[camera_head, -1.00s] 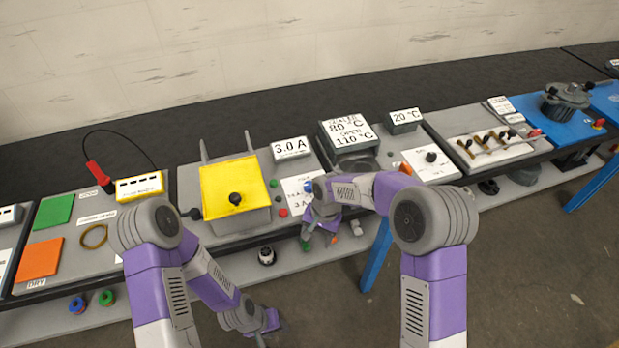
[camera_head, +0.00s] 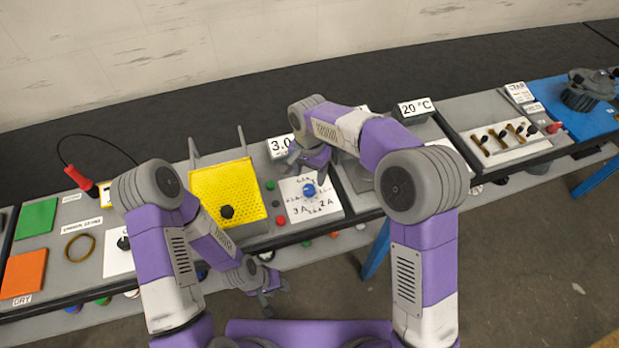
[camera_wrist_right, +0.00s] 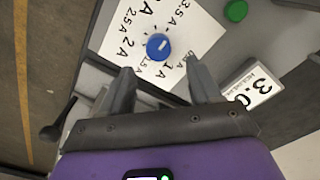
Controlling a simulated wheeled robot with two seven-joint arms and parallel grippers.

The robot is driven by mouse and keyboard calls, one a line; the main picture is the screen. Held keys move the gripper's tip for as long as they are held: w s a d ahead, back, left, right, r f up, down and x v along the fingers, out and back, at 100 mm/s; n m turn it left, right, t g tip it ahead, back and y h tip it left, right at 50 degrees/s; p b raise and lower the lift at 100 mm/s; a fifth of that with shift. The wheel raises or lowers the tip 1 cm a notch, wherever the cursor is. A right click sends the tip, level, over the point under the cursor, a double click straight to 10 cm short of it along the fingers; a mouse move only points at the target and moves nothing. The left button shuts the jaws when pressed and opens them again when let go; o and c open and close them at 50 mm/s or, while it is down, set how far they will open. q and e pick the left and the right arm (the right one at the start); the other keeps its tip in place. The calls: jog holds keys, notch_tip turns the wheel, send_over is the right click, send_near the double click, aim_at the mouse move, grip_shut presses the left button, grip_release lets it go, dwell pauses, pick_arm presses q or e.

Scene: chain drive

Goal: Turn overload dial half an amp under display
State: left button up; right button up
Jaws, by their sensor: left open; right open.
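The blue overload dial (camera_head: 309,190) sits on a white scale card (camera_head: 322,206) marked in amps. In the right wrist view the dial (camera_wrist_right: 158,46) has a white mark on its top, and the card (camera_wrist_right: 118,52) shows several values from 1A to 3.5A. The display (camera_head: 279,146) reads 3.0 in part; my right arm hides the rest, and it also shows in the right wrist view (camera_wrist_right: 250,88). My right gripper (camera_head: 304,172) is open and empty, just behind the dial, with its fingers apart and pointing toward it. My left gripper (camera_head: 275,300) is open and empty, low in front of the bench.
A yellow perforated cover (camera_head: 226,192) with a black knob stands left of the card. A green button (camera_head: 270,185) and a red button (camera_head: 280,220) lie between them. A 20 °C display (camera_head: 413,107) stands to the right.

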aim_at(310, 188)
jog(key=f, duration=0.2)
jog(key=f+b, duration=0.1)
jog(key=f, duration=0.2)
jog(key=shift+s+f, duration=0.2)
jog(key=shift+f, duration=0.15)
jog(key=c, duration=1.1)
jog(key=shift+o, duration=0.2)
